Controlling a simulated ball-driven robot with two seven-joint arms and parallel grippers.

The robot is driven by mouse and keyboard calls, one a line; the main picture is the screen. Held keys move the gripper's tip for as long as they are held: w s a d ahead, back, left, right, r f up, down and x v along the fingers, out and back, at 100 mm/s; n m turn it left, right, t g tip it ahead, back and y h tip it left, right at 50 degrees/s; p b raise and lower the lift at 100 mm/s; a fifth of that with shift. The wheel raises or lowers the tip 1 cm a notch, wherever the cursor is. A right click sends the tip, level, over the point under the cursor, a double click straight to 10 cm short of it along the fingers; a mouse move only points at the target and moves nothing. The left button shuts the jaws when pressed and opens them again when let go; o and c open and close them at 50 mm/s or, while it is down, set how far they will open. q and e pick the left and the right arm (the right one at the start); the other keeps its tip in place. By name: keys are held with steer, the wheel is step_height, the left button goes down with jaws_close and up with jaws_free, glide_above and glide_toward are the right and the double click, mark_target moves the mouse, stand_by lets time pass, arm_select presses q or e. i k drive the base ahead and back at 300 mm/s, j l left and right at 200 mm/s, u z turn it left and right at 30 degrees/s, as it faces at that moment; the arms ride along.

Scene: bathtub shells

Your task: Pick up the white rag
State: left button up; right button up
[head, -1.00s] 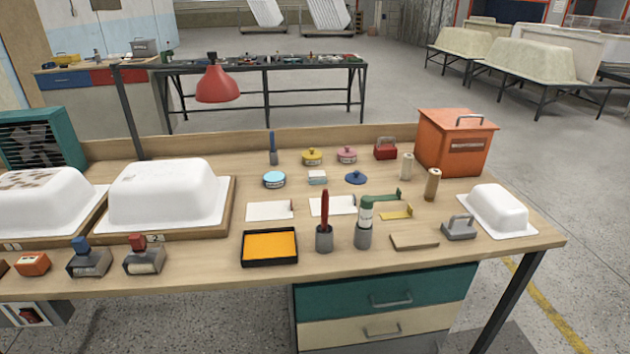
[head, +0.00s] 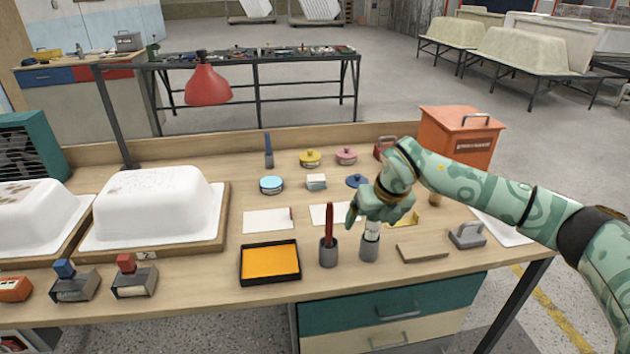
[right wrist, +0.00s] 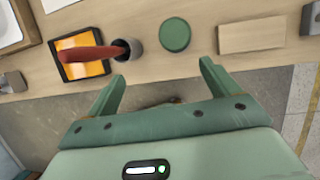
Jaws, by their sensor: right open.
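A small pale folded piece (head: 316,181), which may be the white rag, lies on the workbench between the light-blue tin and the blue-lidded dish. It is too small to be sure it is cloth. My right gripper (head: 376,214) is open and empty, in front of and to the right of that piece, over the green-topped item in a grey cup (head: 369,249). In the right wrist view the open fingers (right wrist: 160,82) have nothing between them, and the round green top (right wrist: 175,35) lies just beyond them. The pale piece does not show there. My left gripper is not in view.
A red-handled tool (head: 329,222) stands upright in a grey cup beside my right gripper. A black tray with orange filling (head: 270,246), flat white sheets (head: 268,221) and a beige board (head: 422,252) lie near. White tub shells (head: 158,205) fill the left; an orange box (head: 458,137) stands at right.

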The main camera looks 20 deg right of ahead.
mark_target(316, 181)
steer(key=i, duration=1.1)
